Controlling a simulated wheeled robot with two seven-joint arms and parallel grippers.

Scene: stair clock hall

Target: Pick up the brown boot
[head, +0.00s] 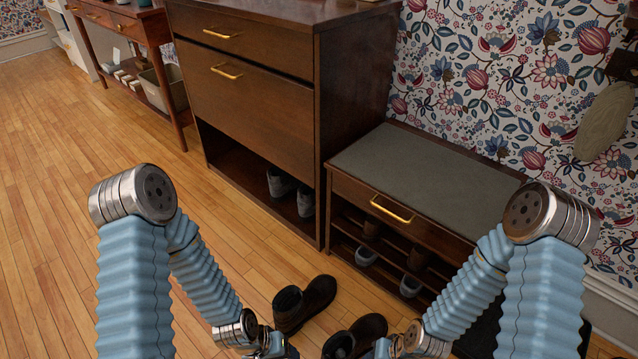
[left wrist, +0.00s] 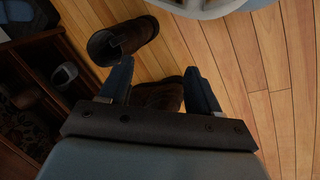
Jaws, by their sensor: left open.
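Two brown boots stand on the wooden floor in front of the bench. In the head view, one brown boot (head: 306,302) is farther back and the other brown boot (head: 358,338) is nearer, at the bottom edge. In the left wrist view, my left gripper (left wrist: 160,78) is open, with one boot (left wrist: 160,94) showing between its fingers, partly hidden by the gripper. I see no contact with either boot. My right wrist reaches the bottom edge of the head view near the nearer boot; its fingers do not show.
A dark wood bench (head: 432,179) with a grey top and shoe shelves stands right of the boots. A tall wooden cabinet (head: 248,100) with grey shoes (head: 280,182) underneath stands behind. The floor on the left (head: 50,220) is clear.

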